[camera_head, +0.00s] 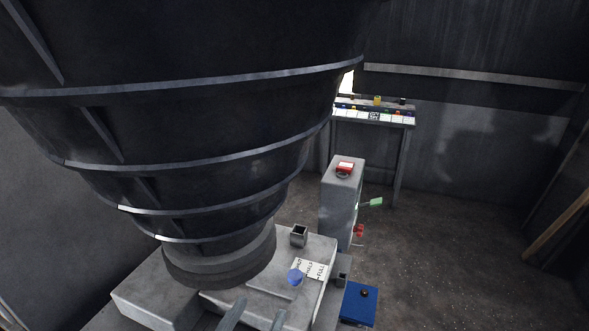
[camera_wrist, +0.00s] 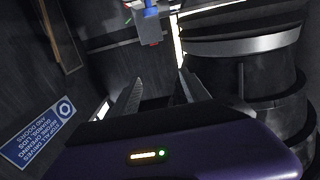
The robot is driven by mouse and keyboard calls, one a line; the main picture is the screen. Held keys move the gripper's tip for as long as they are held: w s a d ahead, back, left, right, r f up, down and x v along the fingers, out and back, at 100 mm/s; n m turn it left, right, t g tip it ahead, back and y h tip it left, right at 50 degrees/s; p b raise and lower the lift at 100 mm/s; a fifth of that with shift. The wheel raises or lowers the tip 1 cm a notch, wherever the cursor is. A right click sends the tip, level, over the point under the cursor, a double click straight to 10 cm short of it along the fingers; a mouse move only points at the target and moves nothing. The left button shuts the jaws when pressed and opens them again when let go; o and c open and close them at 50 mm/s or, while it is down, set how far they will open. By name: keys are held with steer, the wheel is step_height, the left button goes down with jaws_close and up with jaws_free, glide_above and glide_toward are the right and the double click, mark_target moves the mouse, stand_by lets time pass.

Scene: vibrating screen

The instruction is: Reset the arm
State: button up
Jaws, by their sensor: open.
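My gripper (camera_head: 257,309) shows at the bottom edge of the head view as two grey fingers, in front of the grey machine block (camera_head: 318,252) under the big dark hopper. In the wrist view my gripper (camera_wrist: 157,86) has its two fingers spread with nothing between them. A blue knob (camera_head: 295,276) stands on the block beside a white label with dark lettering. The rest of my arm is out of the head view.
The dark ribbed hopper (camera_head: 200,120) fills the upper left. A grey pillar (camera_head: 341,205) carries a red button, with a green-ended lever and a red handle on its side. A blue box (camera_head: 359,304) is at lower right. A table (camera_head: 398,121) stands at the back. The right floor is clear.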

steer(key=w+a+n+y, duration=0.1)
steer(key=a+n+y, duration=0.6)
steer(key=s+d+f+n+g+y+b, duration=0.25)
steer(key=s+f+n+y, duration=0.2)
steer(key=f, duration=0.45)
steer(key=s+d+f+m+h+b, duration=0.2)
steer(key=s+d+f+m+b, duration=0.1)
steer(key=s+d, duration=1)
steer(key=s+d+f+m+h+b, duration=0.3)
steer(key=s+d+f, duration=0.3)
steer(key=s+d, duration=0.7)
steer(key=d+m+b, duration=0.1)
steer(key=d, duration=0.3)
steer(key=shift+d, duration=0.35)
steer(key=shift+w+m, duration=0.1)
steer(key=shift+m, duration=0.15)
